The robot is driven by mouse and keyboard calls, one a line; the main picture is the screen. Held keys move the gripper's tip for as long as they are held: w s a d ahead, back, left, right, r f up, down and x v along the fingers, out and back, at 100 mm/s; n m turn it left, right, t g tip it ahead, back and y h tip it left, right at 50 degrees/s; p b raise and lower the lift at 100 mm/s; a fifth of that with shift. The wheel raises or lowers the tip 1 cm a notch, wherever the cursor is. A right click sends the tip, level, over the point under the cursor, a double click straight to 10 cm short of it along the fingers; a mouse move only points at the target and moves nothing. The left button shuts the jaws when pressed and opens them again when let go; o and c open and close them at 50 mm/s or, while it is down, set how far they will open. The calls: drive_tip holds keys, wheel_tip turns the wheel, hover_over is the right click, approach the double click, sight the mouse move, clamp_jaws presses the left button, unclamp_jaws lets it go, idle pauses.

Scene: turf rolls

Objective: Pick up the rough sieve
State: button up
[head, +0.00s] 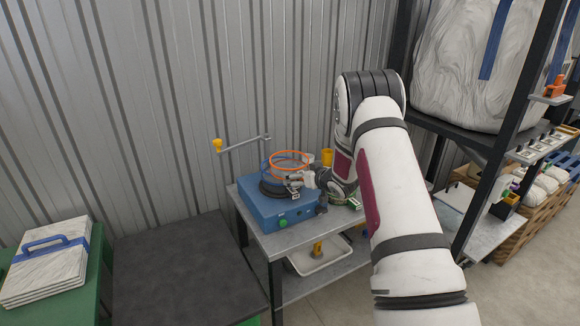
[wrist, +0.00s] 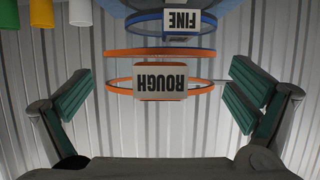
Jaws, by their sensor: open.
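The rough sieve (head: 290,152) is an orange hoop at the top of a stack on a blue machine (head: 275,209). In the wrist view, which is upside down, its pale tag reads ROUGH (wrist: 160,85). The blue fine sieve (wrist: 187,25), tagged FINE, sits on the machine's side of it. My gripper (head: 297,181) is at the front right of the stack in the head view. In the wrist view my gripper (wrist: 160,72) is open, its green-padded fingers wide apart on either side of the rough tag, with gaps on both sides and nothing held.
The machine stands on a grey table (head: 250,218) against a corrugated wall. A crank with a yellow knob (head: 217,145) sticks out to the left. A yellow cup (head: 327,157) stands behind my wrist. A shelf rack is at right; a dark bench (head: 185,265) at left is clear.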

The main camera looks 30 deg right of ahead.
clamp_jaws()
drive_tip(key=shift+r, duration=0.15)
idle(0.4)
